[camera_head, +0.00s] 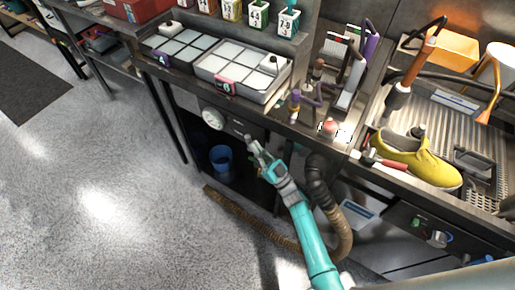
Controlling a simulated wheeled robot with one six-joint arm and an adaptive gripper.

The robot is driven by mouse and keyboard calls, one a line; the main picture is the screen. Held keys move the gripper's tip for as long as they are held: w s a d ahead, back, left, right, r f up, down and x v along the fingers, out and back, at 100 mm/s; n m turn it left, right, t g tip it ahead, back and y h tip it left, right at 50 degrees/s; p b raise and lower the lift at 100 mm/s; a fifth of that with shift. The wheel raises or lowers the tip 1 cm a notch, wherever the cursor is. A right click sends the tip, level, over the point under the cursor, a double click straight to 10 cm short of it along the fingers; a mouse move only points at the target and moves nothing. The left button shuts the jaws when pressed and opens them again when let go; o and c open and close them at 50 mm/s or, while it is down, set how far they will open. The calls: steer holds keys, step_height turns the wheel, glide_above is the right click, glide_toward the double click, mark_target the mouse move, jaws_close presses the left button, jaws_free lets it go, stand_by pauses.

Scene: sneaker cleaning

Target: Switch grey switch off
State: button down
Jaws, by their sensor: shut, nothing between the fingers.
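A grey switch-like knob (438,239) sits on the dark front panel below the right bench, at the lower right. Its setting is too small to make out, and I cannot tell for sure that it is the grey switch. My teal arm reaches up from the bottom edge. My gripper (253,144) is shut and empty, in front of the dark cabinet under the left bench. It is well to the left of the knob and just below and right of a round white dial (213,118).
A green button (416,222) is near the knob. A yellow sneaker (418,160) lies on the ribbed bench, beside a red-handled tool (385,162). A brown hose (340,235) hangs beside my arm. A blue bin (221,159) stands under the left bench. Open floor lies left.

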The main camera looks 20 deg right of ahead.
steer(key=shift+w+a, duration=0.2)
steer(key=shift+w, duration=0.2)
steer(key=shift+w+r, duration=0.15)
steer(key=shift+r, duration=0.05)
steer(key=shift+a, duration=0.1)
steer(key=v, duration=1.2)
steer(key=shift+s+f, duration=0.2)
